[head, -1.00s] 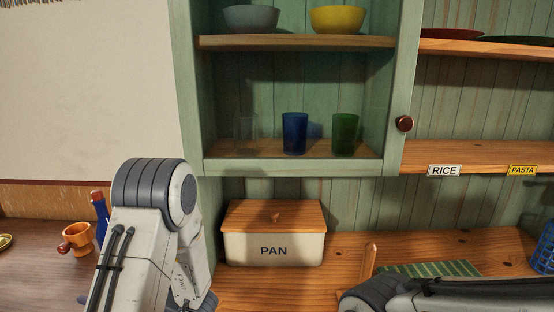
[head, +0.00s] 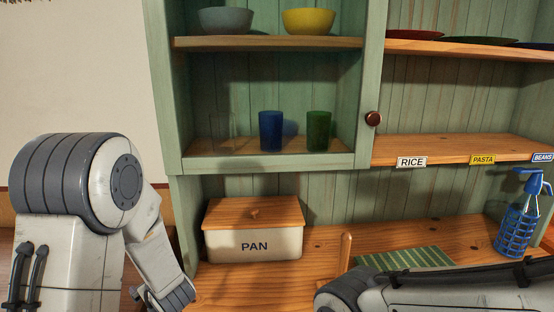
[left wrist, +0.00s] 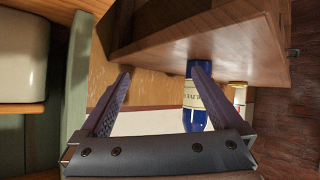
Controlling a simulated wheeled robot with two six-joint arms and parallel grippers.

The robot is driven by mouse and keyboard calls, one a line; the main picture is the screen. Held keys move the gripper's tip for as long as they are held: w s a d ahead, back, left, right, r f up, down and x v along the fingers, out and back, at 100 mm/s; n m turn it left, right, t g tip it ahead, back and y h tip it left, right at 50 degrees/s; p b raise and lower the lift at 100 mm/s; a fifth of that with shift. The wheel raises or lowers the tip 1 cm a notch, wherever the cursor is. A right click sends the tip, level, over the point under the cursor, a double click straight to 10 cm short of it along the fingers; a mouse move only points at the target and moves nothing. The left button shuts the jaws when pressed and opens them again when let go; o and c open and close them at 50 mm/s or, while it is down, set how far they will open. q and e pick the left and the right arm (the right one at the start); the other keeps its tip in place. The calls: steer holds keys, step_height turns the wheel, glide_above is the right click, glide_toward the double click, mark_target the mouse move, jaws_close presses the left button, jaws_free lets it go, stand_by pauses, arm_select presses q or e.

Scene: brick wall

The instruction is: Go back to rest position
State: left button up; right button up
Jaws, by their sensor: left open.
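My left arm stands at the left of the head view, bent downward, with its far end low near the bottom edge. In the left wrist view my left gripper (left wrist: 160,88) is open, its two fingers spread, with nothing held between them. A blue bottle with a pale label (left wrist: 194,98) shows partly behind the right finger; I cannot tell how far beyond it is. My right arm lies low across the bottom right of the head view. Its gripper is out of view.
A green cabinet (head: 160,110) holds bowls and glasses. Below it a PAN box (head: 253,245) stands on the wooden counter (head: 330,240), near a green striped mat (head: 405,258). A blue spray bottle (head: 520,220) stands at right.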

arm_select(q)
steer(key=d+m+h, duration=0.1)
steer(key=d, duration=0.1)
steer(key=d+m+h, duration=0.1)
steer(key=d+h, duration=0.1)
steer(key=d, duration=0.1)
steer(key=shift+w, duration=0.15)
steer(key=s+d+m+h, duration=0.1)
steer(key=d, duration=0.1)
steer(key=s+d+m+h, duration=0.1)
steer(key=d, duration=0.1)
steer(key=s+d+m+g+h, duration=0.1)
steer(key=d+m, duration=0.1)
steer(key=shift+s+d+f+h, duration=0.25)
steer(key=shift+d+h, duration=0.15)
steer(key=s+d, duration=0.1)
steer(key=s+m+g, duration=0.1)
steer(key=s, duration=0.1)
steer(key=s+d+m+g+h, duration=0.1)
steer(key=shift+s+d+f, duration=0.1)
steer(key=shift+s+d, duration=0.2)
steer(key=s+d+r+m+g, duration=0.2)
steer(key=s+d+m, duration=0.3)
steer(key=s, duration=0.5)
steer(key=s+d+r+m+g+h, duration=0.1)
steer(key=s+d+r+m+g, duration=0.2)
steer(key=s+d, duration=0.5)
steer(key=shift+s+d+r+m, duration=0.4)
steer(key=shift+s+r+m, duration=0.15)
steer(key=shift+s+m, duration=0.55)
